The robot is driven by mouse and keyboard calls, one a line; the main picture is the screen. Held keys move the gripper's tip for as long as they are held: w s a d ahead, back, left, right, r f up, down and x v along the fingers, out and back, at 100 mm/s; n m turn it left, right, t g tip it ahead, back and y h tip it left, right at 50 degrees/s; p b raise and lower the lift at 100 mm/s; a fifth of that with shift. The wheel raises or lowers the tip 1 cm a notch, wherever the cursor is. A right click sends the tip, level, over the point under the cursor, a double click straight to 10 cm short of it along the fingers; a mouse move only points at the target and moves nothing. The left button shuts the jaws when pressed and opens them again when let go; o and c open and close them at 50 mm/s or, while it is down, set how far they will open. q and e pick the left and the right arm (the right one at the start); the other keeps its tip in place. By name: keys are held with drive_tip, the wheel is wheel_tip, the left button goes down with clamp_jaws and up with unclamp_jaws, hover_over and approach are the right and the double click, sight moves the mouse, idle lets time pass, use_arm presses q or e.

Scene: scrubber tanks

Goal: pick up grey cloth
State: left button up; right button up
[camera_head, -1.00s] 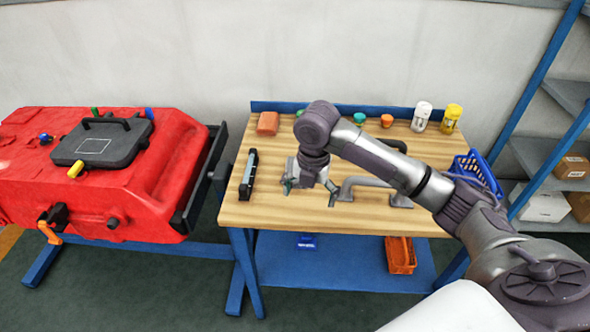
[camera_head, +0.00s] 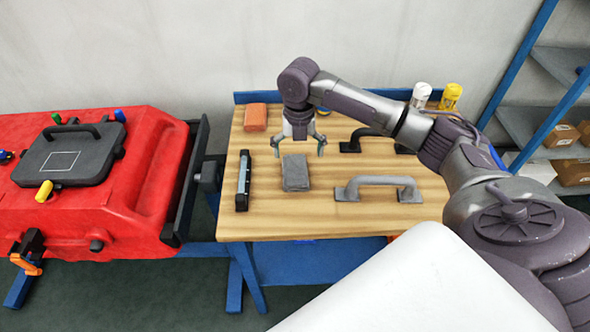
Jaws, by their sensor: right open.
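The grey cloth (camera_head: 296,173) is a small folded rectangle lying flat on the wooden table (camera_head: 300,217), left of its middle. My right gripper (camera_head: 299,152) points down with its fingers spread, just behind and above the cloth as seen here. It is open and empty. Whether a fingertip touches the cloth or the table I cannot tell. My left gripper is not in view.
A dark bar-shaped tool (camera_head: 243,180) lies left of the cloth. A grey handle (camera_head: 379,187) lies to its right, a black handle (camera_head: 372,138) behind. An orange-brown block (camera_head: 256,117) and bottles (camera_head: 450,97) stand at the back. A red tank (camera_head: 130,165) stands left.

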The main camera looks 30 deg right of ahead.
sight(296, 169)
drive_tip(key=shift+w+f, duration=0.1)
drive_tip(key=shift+f, duration=0.5)
drive_tip(key=shift+w+f, duration=0.1)
drive_tip(key=shift+f, duration=0.15)
drive_tip(key=shift+a+f+p, duration=0.15)
drive_tip(key=shift+f+p, duration=0.25)
drive_tip(key=shift+f, duration=0.35)
drive_tip(key=f, duration=0.2)
drive_tip(key=shift+w+f+p, duration=0.2)
drive_tip(key=shift+f+p, duration=0.1)
drive_tip(key=shift+f, duration=0.6)
drive_tip(key=c, duration=1.1)
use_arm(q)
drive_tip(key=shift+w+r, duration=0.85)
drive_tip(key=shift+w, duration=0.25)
use_arm(e)
drive_tip(key=shift+r, duration=0.15)
